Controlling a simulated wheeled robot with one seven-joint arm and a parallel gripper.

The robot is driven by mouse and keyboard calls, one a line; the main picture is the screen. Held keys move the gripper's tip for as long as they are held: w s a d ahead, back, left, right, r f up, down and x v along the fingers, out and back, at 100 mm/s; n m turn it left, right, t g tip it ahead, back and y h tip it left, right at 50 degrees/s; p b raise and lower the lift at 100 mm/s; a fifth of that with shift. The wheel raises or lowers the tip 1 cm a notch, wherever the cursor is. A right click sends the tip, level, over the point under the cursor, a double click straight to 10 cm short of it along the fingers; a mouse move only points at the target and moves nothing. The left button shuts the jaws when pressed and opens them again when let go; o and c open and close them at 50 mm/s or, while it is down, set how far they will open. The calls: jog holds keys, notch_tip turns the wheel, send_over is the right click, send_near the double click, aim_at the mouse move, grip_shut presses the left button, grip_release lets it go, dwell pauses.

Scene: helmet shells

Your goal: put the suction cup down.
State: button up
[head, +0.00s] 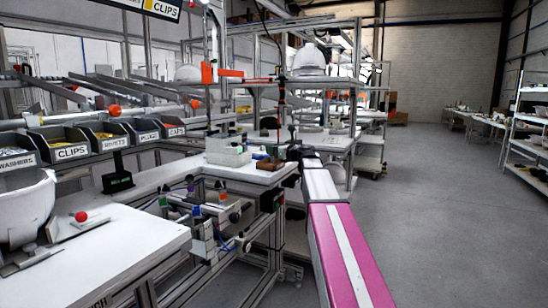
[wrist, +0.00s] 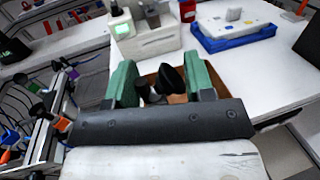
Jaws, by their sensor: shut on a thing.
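My gripper (wrist: 161,72) shows in the wrist view with its two green fingers on either side of a black suction cup (wrist: 171,80), and it is shut on it. The cup is over or in a brown wooden holder (wrist: 208,76) on the white bench. I cannot tell whether the cup touches the holder, as the fingers and the dark gripper body hide its lower part. In the head view my dark gripper (head: 294,150) is at the bench's right end, beside the brown holder (head: 267,164); the cup is not clear there.
A pale bin (wrist: 150,43) with small devices stands behind the holder, and a blue tray (wrist: 238,40) lies to its right. In the head view, clamps and cables (head: 205,205) hang at the bench's front. The floor (head: 430,200) at the right is clear.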

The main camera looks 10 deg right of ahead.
jog(key=shift+f, duration=1.45)
jog(key=shift+f, duration=0.1)
jog(key=o, duration=0.9)
